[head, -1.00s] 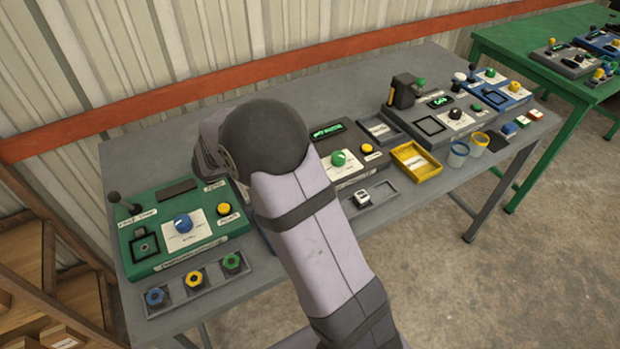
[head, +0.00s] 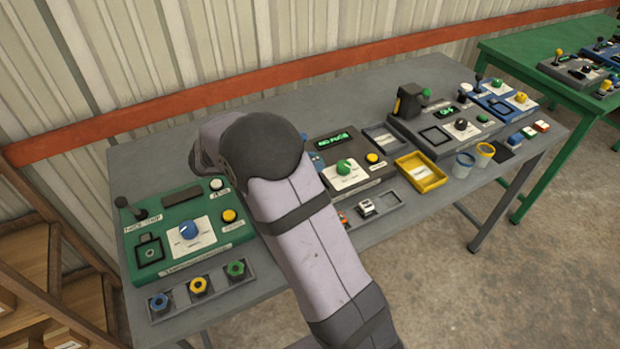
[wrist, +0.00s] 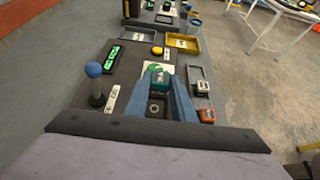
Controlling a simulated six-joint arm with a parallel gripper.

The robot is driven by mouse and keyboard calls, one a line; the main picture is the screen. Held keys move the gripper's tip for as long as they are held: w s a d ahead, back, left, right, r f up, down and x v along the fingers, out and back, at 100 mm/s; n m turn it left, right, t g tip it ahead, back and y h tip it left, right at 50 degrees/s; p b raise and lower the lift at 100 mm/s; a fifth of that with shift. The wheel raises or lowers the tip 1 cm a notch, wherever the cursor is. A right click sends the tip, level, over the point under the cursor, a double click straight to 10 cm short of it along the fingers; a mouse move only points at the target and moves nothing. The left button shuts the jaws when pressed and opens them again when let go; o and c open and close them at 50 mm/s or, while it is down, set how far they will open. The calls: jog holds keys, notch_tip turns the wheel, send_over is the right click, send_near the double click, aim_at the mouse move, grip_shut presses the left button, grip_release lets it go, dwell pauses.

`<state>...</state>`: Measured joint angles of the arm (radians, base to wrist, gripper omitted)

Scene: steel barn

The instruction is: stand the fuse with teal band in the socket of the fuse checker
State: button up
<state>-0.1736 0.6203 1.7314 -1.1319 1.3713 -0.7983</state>
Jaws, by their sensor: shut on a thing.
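My gripper (wrist: 160,84) has blue fingers shut on the fuse with teal band (wrist: 160,77). The fuse is above the console, apart from the socket in the picture; its lower end and exact height are unclear.
A grey tray (head: 388,214) in front of the checker holds a white fuse (wrist: 203,87) and an orange fuse (wrist: 207,115). A blue-topped lever (wrist: 94,72) rises left of my fingers. A yellow tray (head: 420,172) stands to the right, a green console (head: 188,232) to the left.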

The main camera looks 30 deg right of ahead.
jog(key=shift+f+p, duration=0.4)
jog(key=shift+f, duration=2.65)
jog(key=shift+f, duration=0.15)
jog(key=o, duration=1)
jog(key=shift+r, duration=0.2)
jog(key=shift+w+a, duration=0.1)
jog(key=shift+a, duration=0.15)
jog(key=b+v, duration=0.2)
jog(key=v, duration=0.9)
jog(key=shift+a+r+b, duration=0.2)
jog(key=shift+a+b, duration=0.05)
jog(key=shift+b, duration=0.15)
